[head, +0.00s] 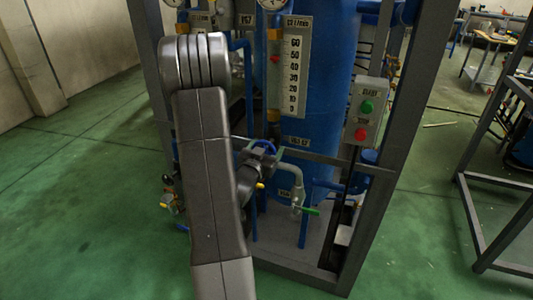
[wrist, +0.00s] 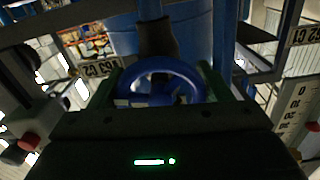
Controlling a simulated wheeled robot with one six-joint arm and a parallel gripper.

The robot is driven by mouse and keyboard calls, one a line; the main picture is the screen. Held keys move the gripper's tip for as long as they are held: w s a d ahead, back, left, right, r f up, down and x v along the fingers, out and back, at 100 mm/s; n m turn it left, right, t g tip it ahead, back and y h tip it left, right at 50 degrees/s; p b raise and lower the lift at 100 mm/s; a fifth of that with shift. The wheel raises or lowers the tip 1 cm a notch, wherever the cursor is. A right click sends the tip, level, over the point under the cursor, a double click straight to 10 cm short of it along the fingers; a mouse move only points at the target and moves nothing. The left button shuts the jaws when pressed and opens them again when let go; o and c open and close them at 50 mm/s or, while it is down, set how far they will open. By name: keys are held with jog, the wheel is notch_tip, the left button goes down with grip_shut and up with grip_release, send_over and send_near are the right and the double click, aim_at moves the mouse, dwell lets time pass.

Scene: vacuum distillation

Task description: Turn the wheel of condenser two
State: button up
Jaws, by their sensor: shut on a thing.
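The blue handwheel (wrist: 158,72) stands between the fingers of my gripper (wrist: 160,85) in the wrist view. The green-edged fingers are at its left and right sides, and my gripper is shut on it. The lower part of the wheel is hidden behind the gripper body. In the head view the blue wheel (head: 264,146) shows small at the front of the rig, with my gripper (head: 262,160) at it. My own arm hides much of the area to the left of the wheel.
A tall blue tank (head: 325,95) stands behind the wheel inside a grey frame (head: 385,140). A flow scale (head: 293,70) and a box with green and red buttons (head: 366,112) are above. A green-handled valve (head: 310,210) sits just below right. Green floor (head: 80,210) is clear at left.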

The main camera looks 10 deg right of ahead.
jog(key=m+b, duration=0.1)
jog(key=b, duration=0.2)
jog(key=m+b, duration=0.2)
jog(key=shift+f+b, duration=0.4)
jog(key=m+b, duration=0.3)
jog(key=b, duration=0.2)
jog(key=shift+r+m, duration=0.15)
jog(key=shift+m, duration=0.25)
jog(key=m+b, duration=0.3)
jog(key=b, duration=0.1)
jog(key=shift+a+m+b, duration=0.1)
jog(key=shift+m+b, duration=0.2)
jog(key=m+b, duration=0.3)
jog(key=shift+r+m, duration=0.15)
jog(key=shift+m, duration=0.15)
jog(key=m+b, duration=0.3)
jog(key=shift+r+m, duration=0.1)
jog(key=shift+m, duration=0.2)
jog(key=m+b, duration=0.3)
jog(key=shift+r+m, duration=0.1)
jog(key=shift+m, duration=0.3)
jog(key=m+b, duration=0.2)
jog(key=m, duration=0.1)
jog(key=shift+m, duration=0.3)
jog(key=shift+r+m+b, duration=0.15)
jog(key=shift+m+b, duration=1.05)
jog(key=shift+m, duration=1)
